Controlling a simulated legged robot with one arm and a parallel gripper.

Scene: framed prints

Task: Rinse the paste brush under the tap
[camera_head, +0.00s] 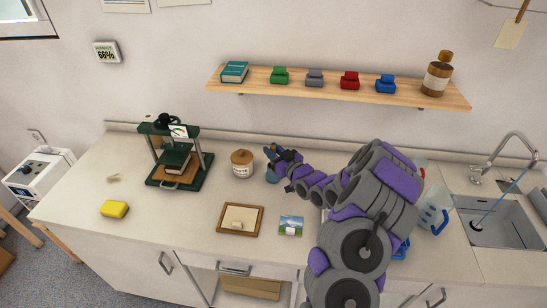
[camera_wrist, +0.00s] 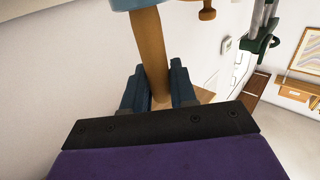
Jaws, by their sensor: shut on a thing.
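My gripper (camera_wrist: 158,92) is shut on a wooden-handled tool (camera_wrist: 150,48), which passes between its dark blue fingers in the wrist view. The tool meets a blue-grey part at the top edge; its far end is out of view, so I cannot see bristles. In the head view my gripper (camera_head: 271,163) is above the counter just right of the lidded jar (camera_head: 242,164), and the tool is hard to make out. The curved tap (camera_head: 502,147) stands over the sink (camera_head: 508,224) at the far right. A thin blue stream (camera_head: 505,196) runs from it to the drain.
A green press (camera_head: 180,176), a yellow sponge (camera_head: 114,209), a small frame (camera_head: 240,220) and a picture card (camera_head: 291,226) lie on the counter (camera_head: 165,232). A clear jug (camera_head: 434,207) stands left of the sink, partly behind my arm. A wooden shelf (camera_head: 335,93) overhangs the back.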

